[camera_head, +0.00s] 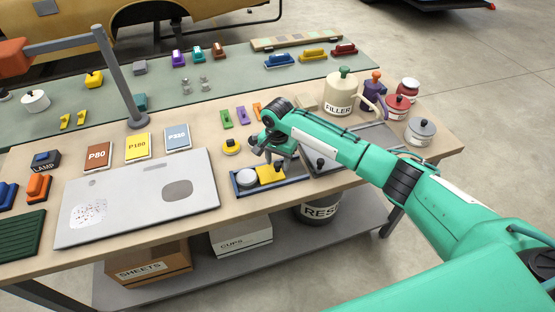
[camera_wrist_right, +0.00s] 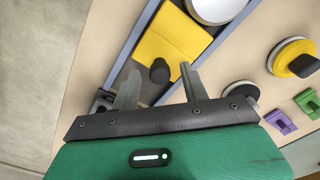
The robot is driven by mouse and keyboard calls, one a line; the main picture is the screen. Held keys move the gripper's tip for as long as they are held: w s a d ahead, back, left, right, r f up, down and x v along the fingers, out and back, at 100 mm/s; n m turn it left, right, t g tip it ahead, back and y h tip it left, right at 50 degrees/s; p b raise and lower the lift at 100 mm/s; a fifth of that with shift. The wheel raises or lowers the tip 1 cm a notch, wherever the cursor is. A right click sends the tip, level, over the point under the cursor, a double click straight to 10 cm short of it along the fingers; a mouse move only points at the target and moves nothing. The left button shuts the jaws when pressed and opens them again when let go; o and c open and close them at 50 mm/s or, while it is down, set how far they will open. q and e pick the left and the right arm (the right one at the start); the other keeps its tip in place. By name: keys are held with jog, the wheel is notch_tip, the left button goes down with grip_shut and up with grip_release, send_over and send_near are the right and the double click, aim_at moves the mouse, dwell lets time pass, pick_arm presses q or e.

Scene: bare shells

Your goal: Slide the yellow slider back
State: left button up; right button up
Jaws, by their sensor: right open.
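The yellow slider (camera_head: 271,175) is a flat yellow plate in a blue-grey tray-like track (camera_head: 238,190) near the table's front edge. In the right wrist view the yellow slider (camera_wrist_right: 178,40) lies between the track's two rails (camera_wrist_right: 138,30). A dark knob (camera_wrist_right: 160,70) shows at its near edge. My right gripper (camera_wrist_right: 159,68) is open, its two fingers on either side of the knob; contact cannot be told. In the head view my right gripper (camera_head: 274,154) is above the track, just behind the slider. My left gripper is not in view.
A white round piece (camera_head: 246,177) lies in the track beside the slider. A yellow sanding disc (camera_head: 231,146) and small coloured clips (camera_head: 241,115) are behind it. A grey panel (camera_head: 140,198) lies left. The filler can (camera_head: 340,95) and several pots stand right.

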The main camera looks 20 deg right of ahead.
grip_shut()
jog(key=shift+d+r+p, duration=0.15)
jog(key=shift+d+p, duration=0.25)
jog(key=shift+d, duration=0.1)
jog(key=d+p, duration=0.3)
jog(key=d, duration=0.3)
jog(key=shift+w+d, duration=0.1)
jog(key=shift+d, duration=0.4)
jog(key=shift+a, duration=0.1)
